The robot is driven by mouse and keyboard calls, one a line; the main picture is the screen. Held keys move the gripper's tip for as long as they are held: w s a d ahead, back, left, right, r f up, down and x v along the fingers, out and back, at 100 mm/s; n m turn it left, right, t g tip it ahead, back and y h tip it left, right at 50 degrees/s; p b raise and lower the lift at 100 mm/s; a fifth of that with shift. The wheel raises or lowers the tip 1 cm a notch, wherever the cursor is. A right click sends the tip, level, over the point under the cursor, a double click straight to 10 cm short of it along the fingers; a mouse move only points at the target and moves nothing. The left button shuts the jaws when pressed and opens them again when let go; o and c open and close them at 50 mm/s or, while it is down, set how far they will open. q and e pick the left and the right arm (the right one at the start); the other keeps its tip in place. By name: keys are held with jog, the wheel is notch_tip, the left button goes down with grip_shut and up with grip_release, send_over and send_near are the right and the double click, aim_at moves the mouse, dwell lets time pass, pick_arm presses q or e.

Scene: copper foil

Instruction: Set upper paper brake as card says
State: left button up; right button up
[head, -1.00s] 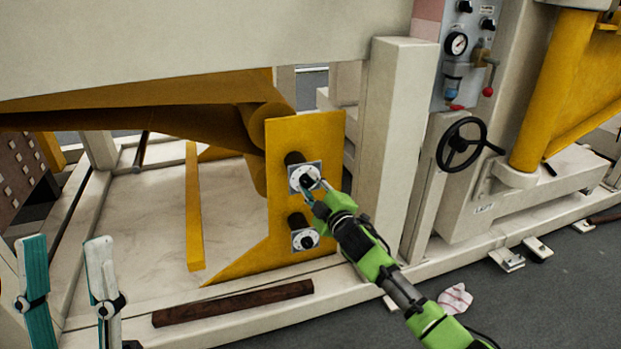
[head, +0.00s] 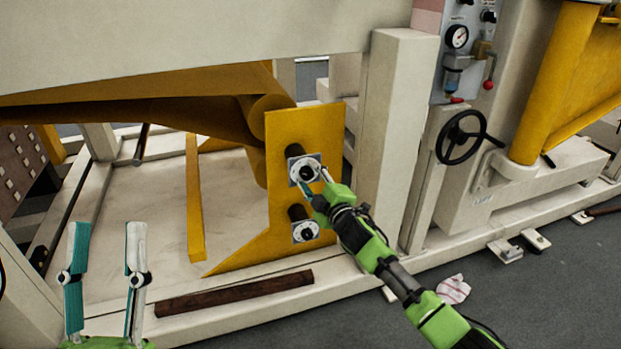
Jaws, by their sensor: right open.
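The upper paper brake (head: 297,163) is a round dial with a black knob on a white plate, on the yellow upright plate (head: 280,133). The lower brake dial (head: 303,232) sits below it on the same plate. My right gripper (head: 313,184) is at the upper dial's lower right edge, its fingers close to the knob; I cannot tell whether they touch it. It is open. My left gripper (head: 105,262) is open and empty at the lower left, its two teal-and-white fingers pointing up, away from the brakes. No card can be made out in view.
A black handwheel (head: 461,139) and a gauge panel (head: 463,60) stand to the right. A dark wooden bar (head: 234,293) lies on the front frame rail. A crumpled cloth (head: 454,289) lies on the floor. A cream post (head: 392,140) stands just right of the yellow plate.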

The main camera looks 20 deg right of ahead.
jog(key=s+d, duration=0.1)
jog(key=s, duration=1.1)
jog(key=shift+d+r, duration=0.2)
jog(key=shift+r, duration=0.05)
